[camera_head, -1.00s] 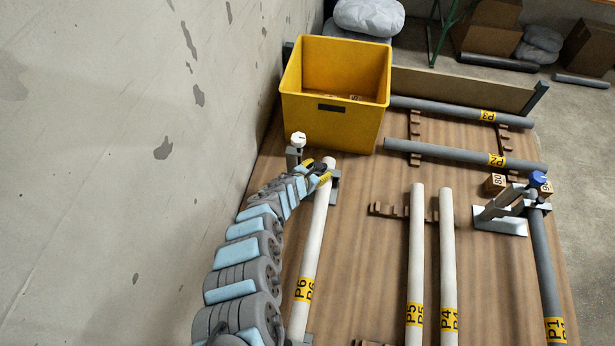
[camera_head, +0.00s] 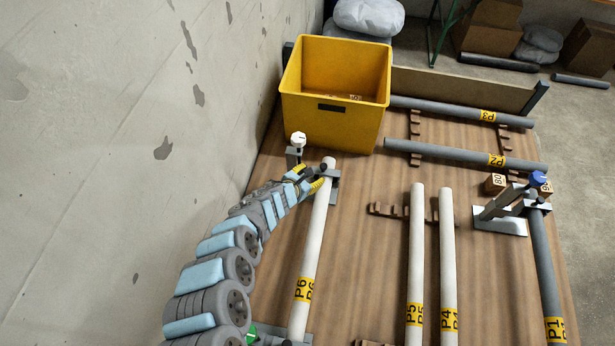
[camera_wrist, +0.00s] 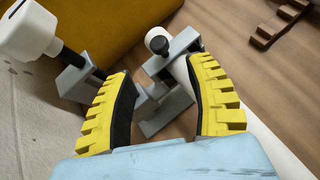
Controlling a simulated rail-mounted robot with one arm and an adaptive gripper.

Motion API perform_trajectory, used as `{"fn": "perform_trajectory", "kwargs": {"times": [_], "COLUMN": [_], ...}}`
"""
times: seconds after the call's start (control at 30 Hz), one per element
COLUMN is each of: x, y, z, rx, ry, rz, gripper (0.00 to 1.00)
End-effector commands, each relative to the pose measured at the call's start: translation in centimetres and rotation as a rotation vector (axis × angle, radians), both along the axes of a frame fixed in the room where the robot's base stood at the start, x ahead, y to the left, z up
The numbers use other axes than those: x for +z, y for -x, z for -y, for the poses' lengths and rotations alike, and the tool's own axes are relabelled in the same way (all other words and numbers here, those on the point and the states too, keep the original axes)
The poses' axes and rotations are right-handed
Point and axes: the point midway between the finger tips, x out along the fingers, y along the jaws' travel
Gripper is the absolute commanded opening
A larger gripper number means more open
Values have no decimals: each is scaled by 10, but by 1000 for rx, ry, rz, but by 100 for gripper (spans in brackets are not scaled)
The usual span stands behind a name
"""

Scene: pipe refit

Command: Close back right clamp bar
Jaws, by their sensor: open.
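A grey clamp stands at the far end of white pipe P6 (camera_head: 317,235). Its white knob (camera_head: 298,140) is upright; in the wrist view the white knob (camera_wrist: 38,28) sits on a black stem at upper left. A grey clamp part with a black, pale-tipped pin (camera_wrist: 158,42) shows between and just beyond my fingertips. My gripper (camera_head: 321,178) is open, with yellow-ribbed fingers at the pipe's far end. In the wrist view my gripper (camera_wrist: 160,68) has its fingers apart around the clamp area, and contact is unclear. Another clamp with a blue knob (camera_head: 538,178) stands at pipe P1 (camera_head: 545,265).
A yellow bin (camera_head: 335,125) stands just behind the white-knob clamp. A concrete wall (camera_head: 130,150) runs along the left. Pipes P5 (camera_head: 415,250) and P4 (camera_head: 448,250) lie to the right on the wooden table (camera_head: 365,270), with bare wood between P6 and P5.

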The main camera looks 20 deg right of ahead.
Motion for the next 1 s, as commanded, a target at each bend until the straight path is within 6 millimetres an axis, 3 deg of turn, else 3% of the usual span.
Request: {"fn": "perform_trajectory", "kwargs": {"times": [0.3, 1.0], "x": [9, 11], "y": [6, 8], "z": [-13, -14], "rx": [2, 1], "ry": [0, -2], "rz": [2, 1], "gripper": [55, 55]}}
